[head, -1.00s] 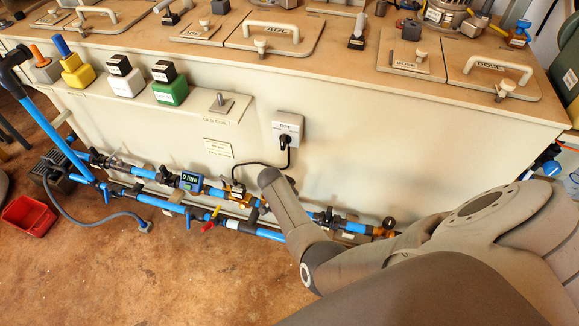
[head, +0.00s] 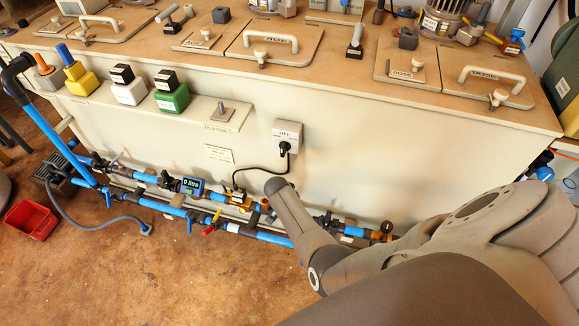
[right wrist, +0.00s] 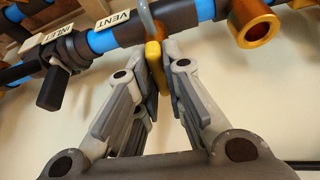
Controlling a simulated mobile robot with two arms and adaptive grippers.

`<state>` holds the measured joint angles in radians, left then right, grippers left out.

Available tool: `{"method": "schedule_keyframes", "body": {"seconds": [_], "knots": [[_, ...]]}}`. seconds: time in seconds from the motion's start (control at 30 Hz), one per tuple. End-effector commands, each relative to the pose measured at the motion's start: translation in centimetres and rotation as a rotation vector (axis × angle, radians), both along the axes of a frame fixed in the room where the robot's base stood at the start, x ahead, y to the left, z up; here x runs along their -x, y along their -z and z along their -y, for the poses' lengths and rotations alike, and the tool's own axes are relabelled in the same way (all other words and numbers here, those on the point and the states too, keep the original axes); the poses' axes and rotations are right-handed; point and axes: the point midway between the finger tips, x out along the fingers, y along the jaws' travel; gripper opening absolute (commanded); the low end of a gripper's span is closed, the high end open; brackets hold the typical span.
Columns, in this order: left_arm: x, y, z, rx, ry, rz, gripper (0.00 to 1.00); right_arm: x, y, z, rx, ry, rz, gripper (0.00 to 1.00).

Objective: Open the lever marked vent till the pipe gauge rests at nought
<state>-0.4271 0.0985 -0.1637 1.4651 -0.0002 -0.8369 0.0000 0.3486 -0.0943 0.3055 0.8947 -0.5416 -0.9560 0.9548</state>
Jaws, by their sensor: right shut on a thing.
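The vent lever (right wrist: 154,62) has a yellow grip and hangs below the pipe, by a label reading VENT (right wrist: 113,18) in the right wrist view. My right gripper (right wrist: 160,68) is shut on this lever, with a finger on each side of it. In the head view my right arm reaches down to the pipes, and its fingers are hidden. A small round brass-bodied fitting (head: 387,227), possibly the pipe gauge, sits at the pipe's right end; its reading is too small to tell. My left gripper is out of view.
A black inlet lever (right wrist: 53,87) and an open brass fitting (right wrist: 254,27) flank the vent lever. A red bin (head: 30,221) stands on the floor at left. The floor in front is clear.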

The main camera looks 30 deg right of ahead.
Motion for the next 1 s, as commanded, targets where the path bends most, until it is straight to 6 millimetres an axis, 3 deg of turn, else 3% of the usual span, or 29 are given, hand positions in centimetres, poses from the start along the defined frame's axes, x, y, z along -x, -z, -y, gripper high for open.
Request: {"method": "schedule_keyframes", "body": {"seconds": [0.1, 0.13, 0.3, 0.73, 1.0], "knots": [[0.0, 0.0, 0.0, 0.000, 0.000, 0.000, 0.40, 0.0, 0.0, -0.2, -0.003, -0.001, 0.000, 0.00], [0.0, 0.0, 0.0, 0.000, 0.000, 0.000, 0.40, 0.0, 0.0, -0.2, -0.003, -0.001, 0.000, 0.12], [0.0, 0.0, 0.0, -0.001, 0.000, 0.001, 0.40, 0.0, 0.0, -0.1, -0.001, 0.000, 0.000, 0.32], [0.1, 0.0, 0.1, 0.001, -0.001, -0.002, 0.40, 0.0, -0.4, 0.0, 0.000, 0.002, 0.001, 0.32], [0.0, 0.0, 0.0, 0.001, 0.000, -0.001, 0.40, -0.1, -3.4, -0.1, -0.001, 0.003, 0.005, 0.32]]}}
